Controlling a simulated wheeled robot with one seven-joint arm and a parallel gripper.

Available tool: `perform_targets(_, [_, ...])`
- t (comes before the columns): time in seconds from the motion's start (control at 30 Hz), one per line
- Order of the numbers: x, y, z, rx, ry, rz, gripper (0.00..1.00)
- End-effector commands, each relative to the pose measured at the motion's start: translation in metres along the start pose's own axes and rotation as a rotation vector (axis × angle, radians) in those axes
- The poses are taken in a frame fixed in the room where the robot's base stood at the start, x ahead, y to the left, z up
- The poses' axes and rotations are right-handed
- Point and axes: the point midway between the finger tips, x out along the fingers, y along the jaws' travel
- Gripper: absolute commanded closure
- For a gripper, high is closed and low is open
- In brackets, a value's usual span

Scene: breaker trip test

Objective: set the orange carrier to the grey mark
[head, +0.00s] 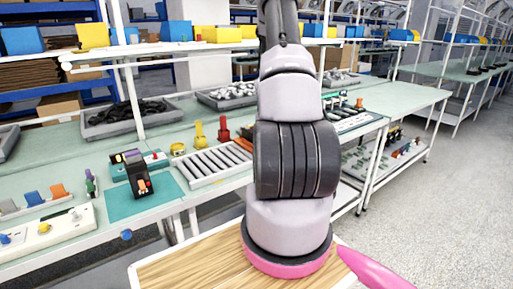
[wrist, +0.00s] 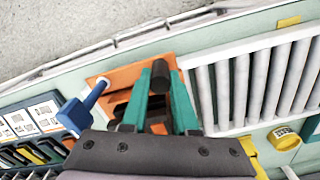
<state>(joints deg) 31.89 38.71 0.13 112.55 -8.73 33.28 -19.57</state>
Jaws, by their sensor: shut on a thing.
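An orange plate-like unit (wrist: 120,76) with dark slots lies on the bench in the wrist view, and I take it to be the orange carrier's unit. Orange also shows just left of my arm in the head view (head: 243,144). My gripper (wrist: 160,88) is over this unit, its teal fingers closed on either side of a dark upright post (wrist: 160,76). A smaller orange part (wrist: 158,128) shows low between the fingers, partly hidden. I cannot make out a grey mark. In the head view my arm hides the gripper.
A blue lever (wrist: 88,104) rises close left of my fingers, beside labelled dark modules (wrist: 36,118). A white roller tray (wrist: 262,80) lies close on the right, with a yellow round part (wrist: 283,138) near it. Bare bench shows along the edge.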

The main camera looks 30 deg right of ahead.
Motion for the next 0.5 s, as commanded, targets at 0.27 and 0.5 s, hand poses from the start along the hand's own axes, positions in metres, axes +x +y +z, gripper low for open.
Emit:
perform_targets(0.27, [-0.0003,0.0113,-0.0052,0.000,0.002,0.001,1.00])
perform_targets(0.5, [-0.0006,0.0133,-0.0059,0.001,0.004,0.003,1.00])
